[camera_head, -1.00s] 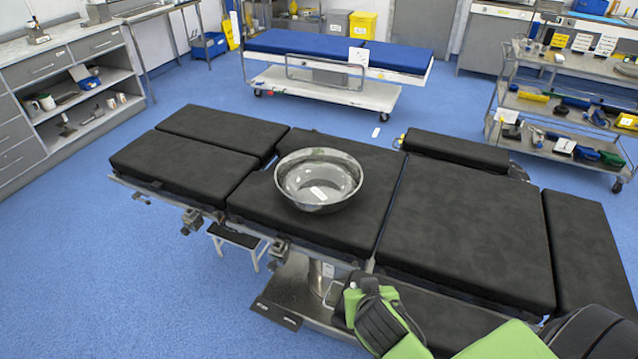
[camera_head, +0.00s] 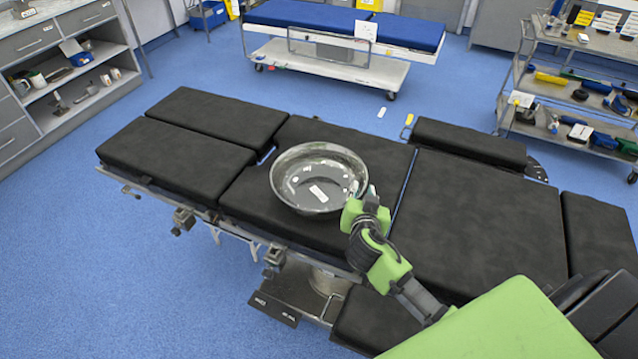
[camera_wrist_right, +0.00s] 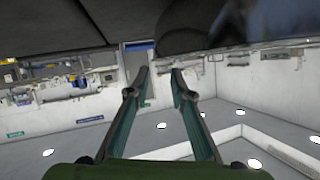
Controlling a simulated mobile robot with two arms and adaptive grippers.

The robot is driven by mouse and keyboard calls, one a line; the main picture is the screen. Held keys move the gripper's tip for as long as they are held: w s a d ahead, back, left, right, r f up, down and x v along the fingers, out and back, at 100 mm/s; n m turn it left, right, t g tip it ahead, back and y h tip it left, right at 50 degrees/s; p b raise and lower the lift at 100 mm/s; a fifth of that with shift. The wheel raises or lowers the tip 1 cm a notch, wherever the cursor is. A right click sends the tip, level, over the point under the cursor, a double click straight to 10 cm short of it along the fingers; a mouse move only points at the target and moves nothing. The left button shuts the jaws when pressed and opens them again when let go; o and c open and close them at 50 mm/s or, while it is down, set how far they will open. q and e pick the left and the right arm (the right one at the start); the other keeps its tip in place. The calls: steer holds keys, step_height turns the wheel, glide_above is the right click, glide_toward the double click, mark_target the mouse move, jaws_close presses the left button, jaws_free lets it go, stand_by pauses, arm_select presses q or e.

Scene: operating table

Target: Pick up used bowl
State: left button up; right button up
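The used bowl (camera_head: 300,193) is a round, shiny metal bowl standing upright on the black operating table (camera_head: 475,225). A small white item (camera_head: 318,193) shows inside it. My right gripper (camera_head: 367,193) is at the bowl's right rim in the head view; whether it touches the rim I cannot tell. In the wrist view, which looks upside down, the right gripper's two fingers (camera_wrist_right: 160,73) stand apart with nothing visible between them. A dark, glossy curved surface (camera_wrist_right: 225,22) at the top right there looks like the bowl. My left gripper is not in view.
A blue-topped trolley (camera_head: 325,70) stands behind the table. A metal shelf cart (camera_head: 510,95) with tools is at the right. A shelf unit (camera_head: 30,125) is at the left. The table's left sections are clear.

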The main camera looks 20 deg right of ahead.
mark_target(363, 180)
steer(key=x, duration=0.3)
steer(key=shift+w+d+f, duration=0.15)
steer(key=shift+w+f, duration=0.05)
steer(key=shift+w+d+f+p, duration=0.15)
steer(key=shift+w+d+p, duration=0.35)
steer(key=shift+w+p, duration=0.1)
steer(key=x, duration=0.3)
steer(key=shift+f+p, duration=0.2)
steer(key=shift+p, duration=0.15)
steer(key=shift+w+d+f, duration=0.15)
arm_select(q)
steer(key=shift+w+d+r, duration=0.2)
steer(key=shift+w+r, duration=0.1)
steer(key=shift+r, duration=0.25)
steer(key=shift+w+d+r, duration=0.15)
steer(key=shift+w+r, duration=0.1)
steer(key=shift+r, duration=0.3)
arm_select(e)
jaws_close()
